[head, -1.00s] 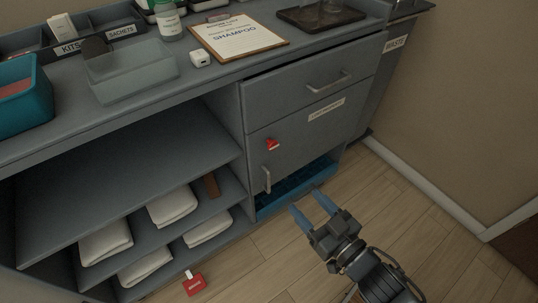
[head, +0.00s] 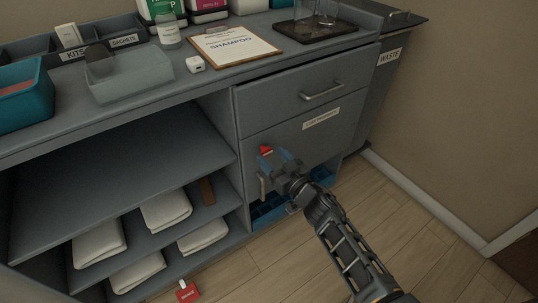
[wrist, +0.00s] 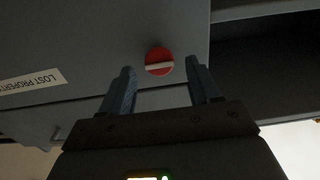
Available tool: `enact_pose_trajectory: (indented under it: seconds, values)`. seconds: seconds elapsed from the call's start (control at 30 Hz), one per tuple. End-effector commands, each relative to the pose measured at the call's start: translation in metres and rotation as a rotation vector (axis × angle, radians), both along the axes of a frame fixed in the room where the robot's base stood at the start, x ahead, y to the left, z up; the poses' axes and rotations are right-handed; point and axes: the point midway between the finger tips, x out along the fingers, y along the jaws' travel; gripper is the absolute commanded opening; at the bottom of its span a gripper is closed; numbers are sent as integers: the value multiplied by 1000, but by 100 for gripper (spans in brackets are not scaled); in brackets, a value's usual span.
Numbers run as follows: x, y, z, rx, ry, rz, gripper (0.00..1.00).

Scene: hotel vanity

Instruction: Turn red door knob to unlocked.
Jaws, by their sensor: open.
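The red door knob (head: 266,150) is on the grey cabinet door (head: 309,143), near the door's left edge and above its handle. In the wrist view the knob (wrist: 159,62) is a red disc with a pale bar across it, lying nearly level in the picture. My gripper (wrist: 160,80) is open, with one blue finger on each side of the knob in that view. The knob appears just beyond the fingertips; I cannot tell whether they touch it. In the head view my gripper (head: 279,156) is in front of the door, right beside the knob.
The door handle (head: 262,186) is just below the knob, close to my gripper. A drawer with a handle (head: 321,91) is above the door. Open shelves with folded towels (head: 165,211) are to the left. A red tag (head: 187,291) lies on the floor. The floor at right is clear.

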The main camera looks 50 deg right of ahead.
Motion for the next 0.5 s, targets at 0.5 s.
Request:
enact_pose_trajectory:
  seconds: [0.5]
  values:
    - [22, -6, 0, 0, 0, 0, 62]
